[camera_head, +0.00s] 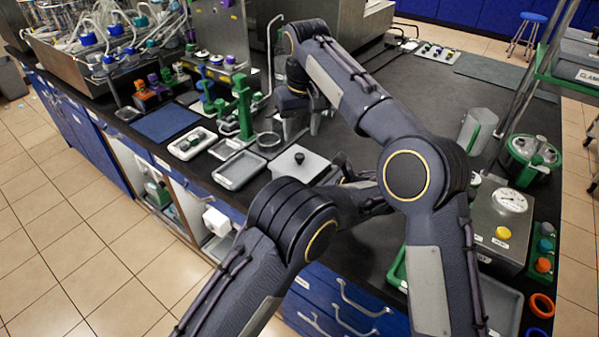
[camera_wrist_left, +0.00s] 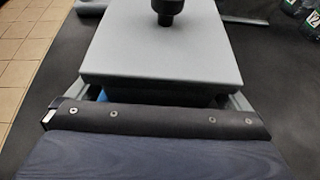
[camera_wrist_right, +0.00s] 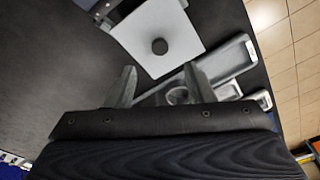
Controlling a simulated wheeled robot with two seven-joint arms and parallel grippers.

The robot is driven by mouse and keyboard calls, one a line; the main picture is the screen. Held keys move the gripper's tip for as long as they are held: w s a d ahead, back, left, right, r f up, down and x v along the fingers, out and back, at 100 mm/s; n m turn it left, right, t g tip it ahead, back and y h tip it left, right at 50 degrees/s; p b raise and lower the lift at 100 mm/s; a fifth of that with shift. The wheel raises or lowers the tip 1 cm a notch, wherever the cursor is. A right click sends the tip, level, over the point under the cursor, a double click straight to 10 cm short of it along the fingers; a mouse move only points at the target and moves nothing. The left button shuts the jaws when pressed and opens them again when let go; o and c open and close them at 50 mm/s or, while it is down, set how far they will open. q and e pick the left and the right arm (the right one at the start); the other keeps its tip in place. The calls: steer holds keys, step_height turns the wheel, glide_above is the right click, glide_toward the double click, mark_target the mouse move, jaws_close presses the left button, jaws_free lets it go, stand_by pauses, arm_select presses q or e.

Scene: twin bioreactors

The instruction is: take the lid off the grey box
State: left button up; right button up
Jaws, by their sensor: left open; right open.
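The grey box shows in the head view with its flat grey lid (camera_head: 291,166) on top and a black knob (camera_head: 299,157) in the lid's middle. My left gripper (camera_head: 343,180) is open at the right end of the box. In the left wrist view the lid (camera_wrist_left: 160,55) fills the middle, with the fingers' grey parts low on both sides of its near end; their tips are hidden under the lid. My right gripper (camera_head: 301,127) is open and empty behind the box. In the right wrist view the lid (camera_wrist_right: 150,30) and knob (camera_wrist_right: 159,46) lie beyond its fingers (camera_wrist_right: 160,85).
A grey tray (camera_head: 239,170) and a dark round ring (camera_head: 268,141) lie left of the box. A green stand (camera_head: 243,105) rises behind them. Glassware fills the far left.

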mark_target(300, 155)
arm_select(q)
steer(key=shift+w+a+f, duration=0.1)
steer(key=shift+w+a, duration=0.05)
steer(key=shift+c, duration=0.3)
steer(key=c, duration=1)
steer(key=shift+c, duration=0.2)
arm_select(e)
steer(key=s+d+r+n+t+y, duration=0.1)
steer(key=s+d+r+n+y, duration=0.1)
steer(key=d+r+n+y, duration=0.3)
steer(key=shift+n+t+h, duration=0.3)
steer(key=shift+n+h, duration=0.2)
steer(key=shift+h, duration=0.4)
steer(key=x, duration=0.9)
steer(key=s+x, duration=0.1)
steer(key=x, duration=0.4)
steer(key=shift+a+f, duration=0.2)
steer(key=shift+a, duration=0.1)
steer(key=shift+c, duration=0.3)
